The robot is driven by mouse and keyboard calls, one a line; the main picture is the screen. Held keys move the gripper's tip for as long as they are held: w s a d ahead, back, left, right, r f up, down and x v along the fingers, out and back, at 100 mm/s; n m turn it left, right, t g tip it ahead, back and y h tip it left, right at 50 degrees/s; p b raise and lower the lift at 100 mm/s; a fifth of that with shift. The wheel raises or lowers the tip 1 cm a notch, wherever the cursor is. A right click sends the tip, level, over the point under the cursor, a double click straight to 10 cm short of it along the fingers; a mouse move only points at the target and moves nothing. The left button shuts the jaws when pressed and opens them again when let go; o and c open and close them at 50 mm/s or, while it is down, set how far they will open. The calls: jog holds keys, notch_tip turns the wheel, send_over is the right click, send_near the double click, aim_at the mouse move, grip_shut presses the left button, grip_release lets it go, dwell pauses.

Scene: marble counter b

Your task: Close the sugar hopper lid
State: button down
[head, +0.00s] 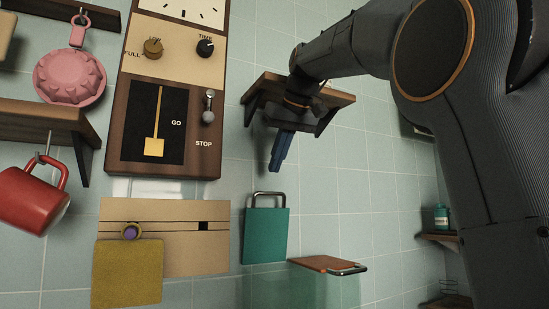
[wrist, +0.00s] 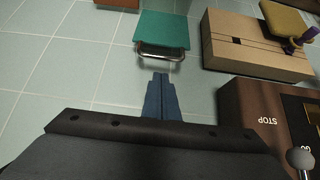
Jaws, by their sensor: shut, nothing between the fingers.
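No label shows which piece is the sugar hopper lid. A teal panel (head: 266,236) with a metal handle on its upper edge is against the tiled wall; it also shows in the wrist view (wrist: 162,30), handle towards my gripper. To its right, a wooden flap (head: 322,263) with a metal handle juts out above a see-through teal body (head: 312,290). My gripper (head: 275,169) is shut and empty, its blue fingers pointing down above the teal panel. In the wrist view the fingertips (wrist: 160,75) are apart from its handle.
A wooden shelf (head: 335,97) is behind my wrist. A dark panel with knobs and a lever (head: 155,145) is at left. Below it is a beige box (head: 190,255) with a purple knob and yellow flap (head: 128,275). A red mug (head: 33,200) hangs far left.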

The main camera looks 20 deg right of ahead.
jog(key=p+x, duration=0.2)
jog(key=x, duration=0.4)
jog(key=shift+w+d+f, duration=0.1)
jog(key=shift+w+f, duration=0.1)
jog(key=shift+f, duration=0.1)
jog(key=shift+f+b, duration=0.1)
jog(key=shift+b, duration=0.3)
